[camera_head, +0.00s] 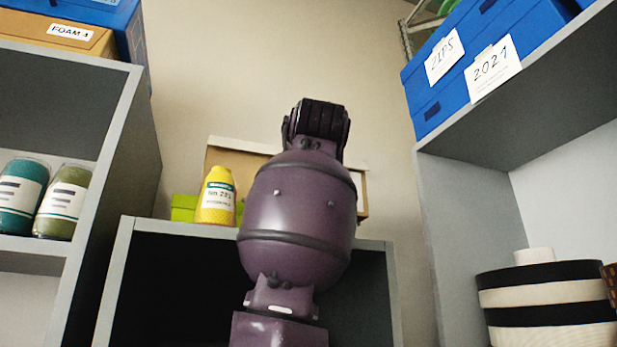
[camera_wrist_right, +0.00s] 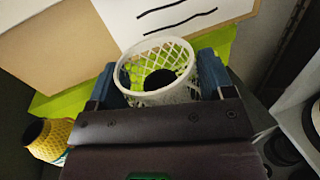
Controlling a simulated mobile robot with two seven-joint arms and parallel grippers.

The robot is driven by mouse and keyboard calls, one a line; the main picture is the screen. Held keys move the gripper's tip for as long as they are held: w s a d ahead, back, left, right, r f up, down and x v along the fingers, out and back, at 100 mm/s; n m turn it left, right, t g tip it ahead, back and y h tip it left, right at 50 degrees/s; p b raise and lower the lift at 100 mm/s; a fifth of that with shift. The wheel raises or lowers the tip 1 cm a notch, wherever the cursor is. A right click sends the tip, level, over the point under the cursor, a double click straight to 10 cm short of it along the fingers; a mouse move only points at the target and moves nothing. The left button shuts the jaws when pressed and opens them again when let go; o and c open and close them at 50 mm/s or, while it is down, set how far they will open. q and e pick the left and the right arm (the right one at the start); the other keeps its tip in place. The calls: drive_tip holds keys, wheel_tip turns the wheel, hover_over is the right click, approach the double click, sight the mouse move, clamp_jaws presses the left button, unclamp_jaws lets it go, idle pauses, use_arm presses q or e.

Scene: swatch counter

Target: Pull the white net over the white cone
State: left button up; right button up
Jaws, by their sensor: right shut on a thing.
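The white net (camera_wrist_right: 182,92), an open-mesh sleeve with a round rim, sits between the two blue fingers of my right gripper (camera_wrist_right: 157,80) in the right wrist view. The gripper is shut on it. A dark round patch shows inside the net; I cannot tell whether it is an opening or another thing. I cannot make out the white cone for certain in either view. In the head view my purple arm rises in the middle and hides the fingers and the net. My left gripper is not in view.
A yellow bottle (camera_head: 216,197) stands on the middle shelf unit (camera_head: 170,227), beside a green thing (camera_head: 183,207) and a cardboard box (camera_head: 240,148). Tall shelves flank it, with jars (camera_head: 63,203) at left, and a blue box (camera_head: 490,58) and striped stack (camera_head: 548,295) at right.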

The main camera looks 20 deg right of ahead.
drive_tip(key=shift+f+b, duration=0.7)
drive_tip(key=shift+f, duration=0.4)
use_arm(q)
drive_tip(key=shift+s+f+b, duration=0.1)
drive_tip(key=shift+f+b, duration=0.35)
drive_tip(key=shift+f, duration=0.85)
use_arm(e)
drive_tip(key=shift+f, duration=0.7)
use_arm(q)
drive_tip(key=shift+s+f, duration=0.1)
use_arm(e)
drive_tip(key=o, duration=0.9)
